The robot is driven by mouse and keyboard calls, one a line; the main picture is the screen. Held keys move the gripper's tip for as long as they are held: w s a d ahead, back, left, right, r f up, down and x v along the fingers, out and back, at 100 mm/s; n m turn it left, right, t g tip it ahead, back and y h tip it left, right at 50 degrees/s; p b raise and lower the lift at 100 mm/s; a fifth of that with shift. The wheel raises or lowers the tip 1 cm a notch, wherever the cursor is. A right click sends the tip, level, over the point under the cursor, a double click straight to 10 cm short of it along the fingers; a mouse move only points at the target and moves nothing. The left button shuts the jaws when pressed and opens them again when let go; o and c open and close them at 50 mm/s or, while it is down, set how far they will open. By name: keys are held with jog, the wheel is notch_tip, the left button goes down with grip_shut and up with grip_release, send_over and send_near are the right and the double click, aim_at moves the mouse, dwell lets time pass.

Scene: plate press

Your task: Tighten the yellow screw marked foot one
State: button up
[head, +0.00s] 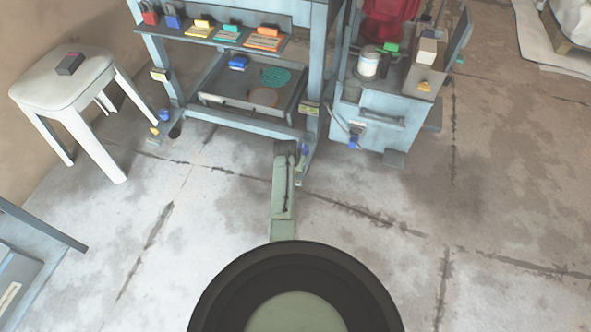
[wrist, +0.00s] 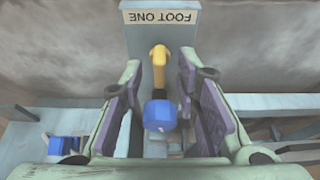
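The yellow screw (wrist: 159,62) stands against a grey-blue upright in the wrist view, with a blue knob-like piece (wrist: 160,115) at its near end. Above it is a label reading FOOT ONE (wrist: 162,17), upside down in the picture. My gripper (wrist: 164,98) is open, one purple-padded finger on each side of the screw and blue piece. Gaps show on both sides, so neither finger seems to touch.
A white stool (head: 62,84) stands left. The floor in front is clear.

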jog(key=shift+c, duration=0.3)
grip_shut()
dwell(0.3)
